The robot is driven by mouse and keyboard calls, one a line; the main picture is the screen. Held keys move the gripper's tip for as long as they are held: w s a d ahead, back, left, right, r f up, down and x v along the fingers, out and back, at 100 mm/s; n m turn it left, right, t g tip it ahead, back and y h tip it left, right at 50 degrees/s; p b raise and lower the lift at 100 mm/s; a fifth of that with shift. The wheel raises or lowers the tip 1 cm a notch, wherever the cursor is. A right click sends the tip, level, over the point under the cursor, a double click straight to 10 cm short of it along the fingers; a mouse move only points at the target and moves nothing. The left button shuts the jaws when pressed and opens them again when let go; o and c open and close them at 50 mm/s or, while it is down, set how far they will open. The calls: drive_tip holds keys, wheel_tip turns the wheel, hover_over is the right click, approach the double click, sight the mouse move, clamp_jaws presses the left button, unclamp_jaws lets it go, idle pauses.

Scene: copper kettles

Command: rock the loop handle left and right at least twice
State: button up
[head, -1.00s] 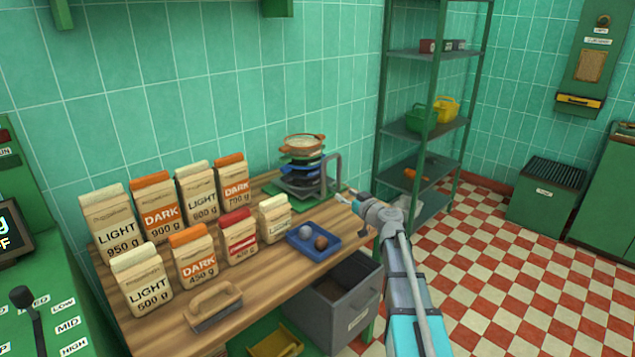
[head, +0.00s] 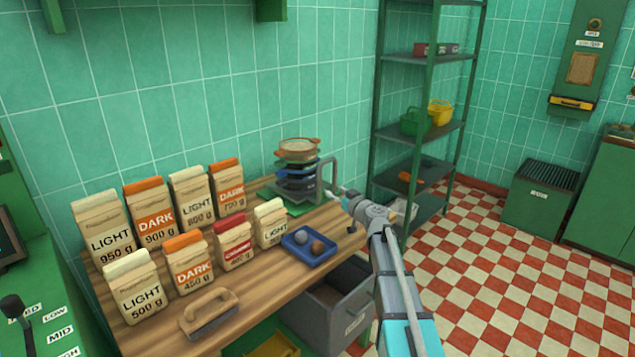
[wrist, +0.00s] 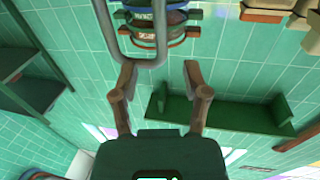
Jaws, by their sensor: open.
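The grey loop handle (head: 329,176) stands upright as an inverted U beside the stack of round sieves (head: 297,170) at the back right of the wooden bench. In the wrist view the loop handle (wrist: 145,62) hangs in from the top, with its closed end by my fingertips. My gripper (head: 335,191) is close to the handle in the head view. In the wrist view my gripper (wrist: 160,75) has its brown fingers apart, with part of the loop's end near the gap. I cannot tell whether the left finger touches it. The sieve stack also shows there (wrist: 158,22).
A scraper with a wooden handle (head: 210,312) lies at the bench front. A grey bin (head: 345,305) is below. A green shelf rack (head: 388,110) stands behind right.

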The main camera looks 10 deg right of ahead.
hover_over(319, 198)
drive_tip(key=shift+w+d, duration=0.1)
drive_tip(key=shift+w, duration=0.35)
clamp_jaws()
idle(0.4)
